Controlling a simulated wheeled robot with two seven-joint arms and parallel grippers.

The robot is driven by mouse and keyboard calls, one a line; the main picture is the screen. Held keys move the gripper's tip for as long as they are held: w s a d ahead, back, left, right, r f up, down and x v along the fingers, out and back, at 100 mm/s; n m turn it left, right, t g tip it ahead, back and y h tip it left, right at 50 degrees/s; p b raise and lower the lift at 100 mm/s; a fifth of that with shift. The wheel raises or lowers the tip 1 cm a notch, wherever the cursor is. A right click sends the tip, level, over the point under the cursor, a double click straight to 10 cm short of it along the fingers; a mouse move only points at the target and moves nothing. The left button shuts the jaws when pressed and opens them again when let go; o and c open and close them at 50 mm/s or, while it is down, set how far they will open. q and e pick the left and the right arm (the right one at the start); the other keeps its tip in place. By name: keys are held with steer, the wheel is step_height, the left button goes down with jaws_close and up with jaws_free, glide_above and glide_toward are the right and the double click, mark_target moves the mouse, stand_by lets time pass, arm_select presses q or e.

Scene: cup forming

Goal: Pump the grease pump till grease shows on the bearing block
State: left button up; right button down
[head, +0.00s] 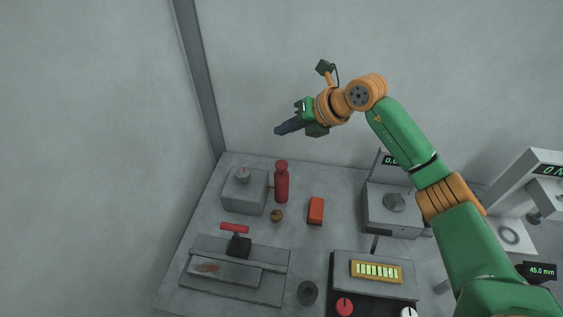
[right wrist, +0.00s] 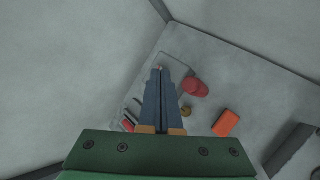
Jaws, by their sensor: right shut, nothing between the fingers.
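The red cylinder with a round cap (head: 281,184), which looks like the grease pump, stands upright at the back left of the bench. Beside it on its left is a grey block (head: 243,192) with a small round knob on top, which looks like the bearing block. No grease can be made out on it at this size. My right gripper (head: 278,131) is shut and empty, in the air above and behind the red cylinder. In the right wrist view its fingers (right wrist: 158,72) point toward the grey block, with the red cylinder (right wrist: 195,88) to their right. My left gripper is not in view.
A small brass knob (head: 277,215) and an orange block (head: 316,210) lie near the red cylinder. A grey scale-like device (head: 393,215) and a box with a lit panel (head: 376,271) stand to the right.

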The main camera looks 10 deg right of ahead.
mark_target(285, 166)
steer(key=f+b, duration=0.2)
steer(key=f, duration=0.1)
steer(key=f+b, duration=0.2)
steer(key=f, duration=0.1)
steer(key=f+b, duration=0.2)
steer(key=shift+w+d+f+b, duration=0.1)
steer(key=shift+w+f+b, duration=0.25)
steer(key=shift+f, duration=0.05)
steer(key=shift+w+f, duration=0.1)
steer(key=shift+f, duration=0.2)
steer(key=shift+r, duration=0.1)
stand_by(1.1)
steer(key=shift+f+b, duration=0.4)
